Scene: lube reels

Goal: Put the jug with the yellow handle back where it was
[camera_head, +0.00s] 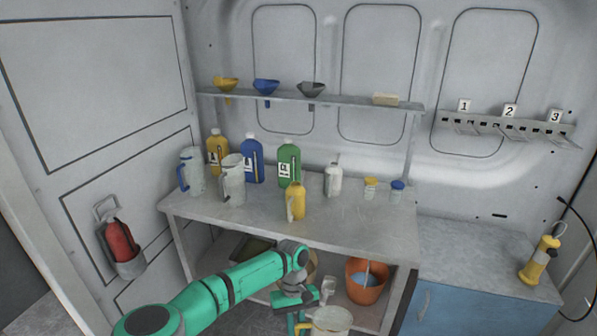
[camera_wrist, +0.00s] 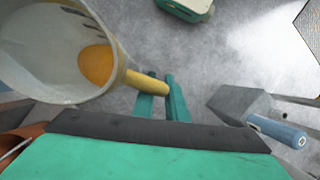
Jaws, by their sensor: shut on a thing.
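The jug with the yellow handle is a translucent pale jug (camera_head: 331,322) with a yellowish rim, at the bottom edge of the head view, in front of the workbench and partly cut off. In the wrist view the jug (camera_wrist: 40,55) fills the upper left, and its yellow handle (camera_wrist: 146,84) reaches to my fingers. My gripper (camera_wrist: 163,84) is shut on that handle. An orange-yellow round patch shows inside the jug. In the head view my gripper (camera_head: 302,316) is low, in front of the bench's lower shelf, its fingertips hard to see.
The workbench top (camera_head: 350,225) carries two clear jugs (camera_head: 233,180), several bottles (camera_head: 289,165) and small capped containers. Its front right is clear. An orange bucket (camera_head: 366,283) stands on the lower shelf. Funnels (camera_head: 266,87) sit on the upper shelf. A grey scoop (camera_wrist: 240,102) lies below, right of my fingers.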

